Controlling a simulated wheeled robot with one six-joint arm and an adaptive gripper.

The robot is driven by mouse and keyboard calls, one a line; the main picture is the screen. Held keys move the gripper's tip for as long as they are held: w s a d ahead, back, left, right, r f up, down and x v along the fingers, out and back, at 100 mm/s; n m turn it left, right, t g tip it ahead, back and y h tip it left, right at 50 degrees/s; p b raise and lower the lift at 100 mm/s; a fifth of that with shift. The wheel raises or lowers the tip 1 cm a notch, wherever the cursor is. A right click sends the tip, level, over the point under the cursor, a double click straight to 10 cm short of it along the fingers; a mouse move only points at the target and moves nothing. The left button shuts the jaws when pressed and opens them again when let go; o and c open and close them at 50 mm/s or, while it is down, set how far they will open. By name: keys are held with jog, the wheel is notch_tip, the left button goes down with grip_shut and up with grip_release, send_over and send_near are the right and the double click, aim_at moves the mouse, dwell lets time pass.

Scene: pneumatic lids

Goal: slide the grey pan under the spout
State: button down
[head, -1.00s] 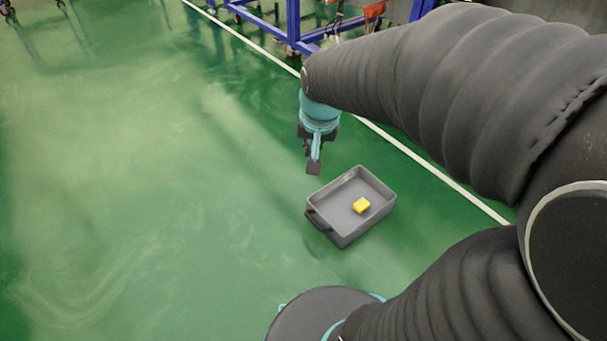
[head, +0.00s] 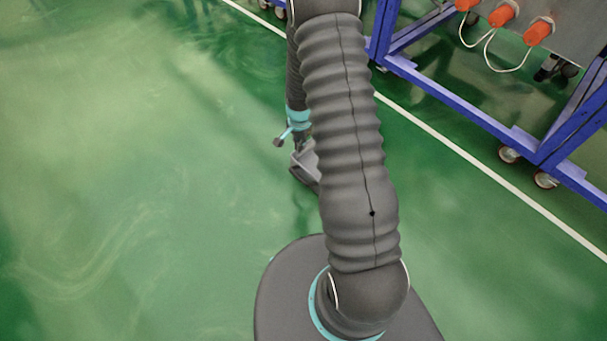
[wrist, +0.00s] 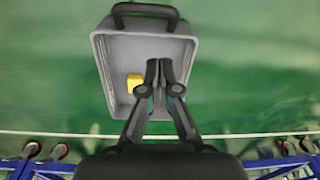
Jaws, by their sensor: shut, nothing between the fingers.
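The grey pan (wrist: 122,55) is an open rectangular tray with a dark handle (wrist: 145,9) at its far end in the wrist view. A yellow block (wrist: 134,82) lies inside it. In the head view only a corner of the pan (head: 302,171) shows; my arm hides the rest. My gripper (wrist: 160,64) is shut and empty, its fingers over the pan's interior in the wrist view. I cannot tell whether they touch the pan. In the head view the gripper (head: 299,144) is beside the visible corner, partly hidden. I cannot make out a spout.
A blue wheeled frame (head: 470,110) stands at the right, carrying a grey panel with orange fittings (head: 503,15) and white hoses. A white floor line (head: 450,150) runs along it. The green floor (head: 130,150) at the left is clear.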

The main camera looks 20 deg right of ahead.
jog(key=shift+m+g, duration=0.3)
jog(key=shift+m, duration=0.4)
jog(key=f, duration=0.6)
jog(key=s+f, duration=0.1)
jog(key=f, duration=1)
jog(key=shift+s+d+f, duration=0.2)
jog(key=shift+d+f, duration=0.15)
jog(key=shift+d, duration=0.05)
